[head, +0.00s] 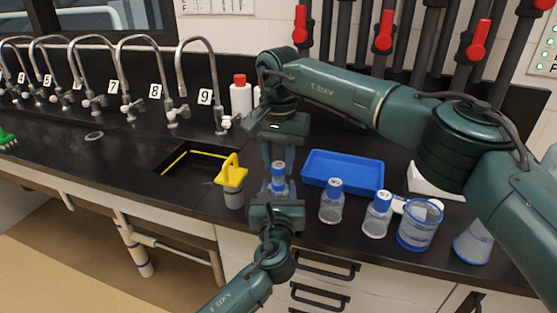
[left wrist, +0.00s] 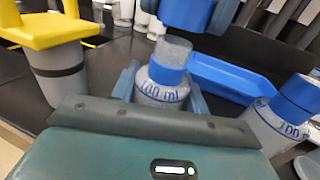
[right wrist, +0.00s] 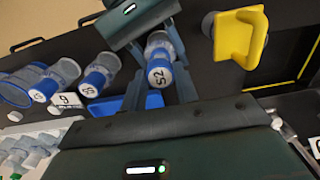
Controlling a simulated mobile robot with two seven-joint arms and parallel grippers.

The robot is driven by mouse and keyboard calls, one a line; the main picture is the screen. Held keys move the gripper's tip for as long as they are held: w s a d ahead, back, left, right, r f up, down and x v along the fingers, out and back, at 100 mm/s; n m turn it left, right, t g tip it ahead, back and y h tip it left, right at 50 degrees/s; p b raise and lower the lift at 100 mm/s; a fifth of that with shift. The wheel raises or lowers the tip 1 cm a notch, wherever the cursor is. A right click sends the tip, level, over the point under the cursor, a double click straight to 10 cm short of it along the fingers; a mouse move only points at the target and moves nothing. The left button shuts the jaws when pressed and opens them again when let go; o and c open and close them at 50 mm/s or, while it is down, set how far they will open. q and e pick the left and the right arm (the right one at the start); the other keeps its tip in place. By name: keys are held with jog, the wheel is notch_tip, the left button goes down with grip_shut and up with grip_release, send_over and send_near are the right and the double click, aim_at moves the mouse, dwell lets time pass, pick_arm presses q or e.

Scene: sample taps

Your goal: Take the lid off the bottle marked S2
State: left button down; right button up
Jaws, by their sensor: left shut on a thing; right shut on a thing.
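My right gripper (head: 278,160) reaches down from above and is shut on the blue lid (right wrist: 160,76). In the left wrist view the lid (left wrist: 187,12) is above the bottle, with the grey neck bare between it and the blue ring. Whether the lid still touches the neck's top is hard to tell.
A yellow-topped container (head: 232,182) stands close on the left, by the sink. Two blue-lidded bottles (head: 331,207) (head: 376,219), a blue-rimmed beaker (head: 420,228) and a flask (head: 473,244) stand on the right. A blue tray (head: 343,170) lies behind them. Numbered taps line the back left.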

aim_at(278, 165)
jog(key=shift+r, duration=2)
pick_arm(q)
jog(key=c, duration=0.7)
grip_release()
jog(key=shift+o, duration=0.2)
pick_arm(e)
jog(key=shift+r, duration=0.1)
pick_arm(q)
jog(key=s, duration=1.2)
jog(key=shift+a, duration=0.25)
